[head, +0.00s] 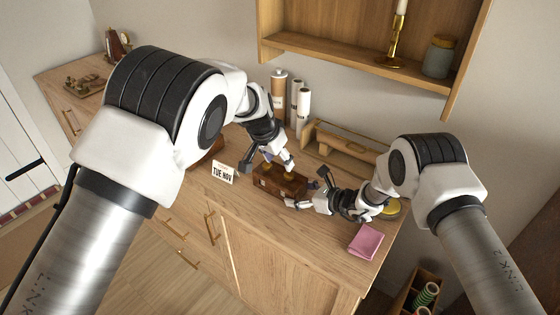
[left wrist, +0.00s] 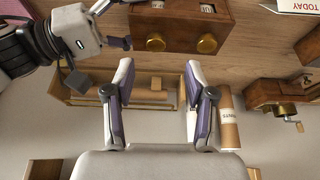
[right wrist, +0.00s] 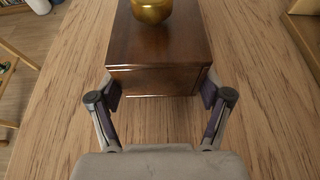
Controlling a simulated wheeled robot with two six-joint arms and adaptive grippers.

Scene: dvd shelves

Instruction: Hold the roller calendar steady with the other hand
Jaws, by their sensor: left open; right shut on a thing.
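The roller calendar (head: 275,185) is a dark brown wooden box with brass knobs, standing on the wooden cabinet top. It also shows at the top of the left wrist view (left wrist: 175,32), with two knobs and small letter windows. My right gripper (head: 304,195) is shut on the calendar's right end; in the right wrist view its fingers sit on both sides of the brown box (right wrist: 155,80). My left gripper (head: 268,163) is open and empty, above and behind the calendar. A white card (head: 224,172) reading "TUE NOV" stands left of the calendar.
A wooden rack (head: 345,150) and upright rolls (head: 302,108) stand along the wall behind. A pink cloth (head: 366,241) lies at the right front edge. A brown box with a crank (left wrist: 280,92) is near the card. The cabinet top (head: 255,220) before the calendar is clear.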

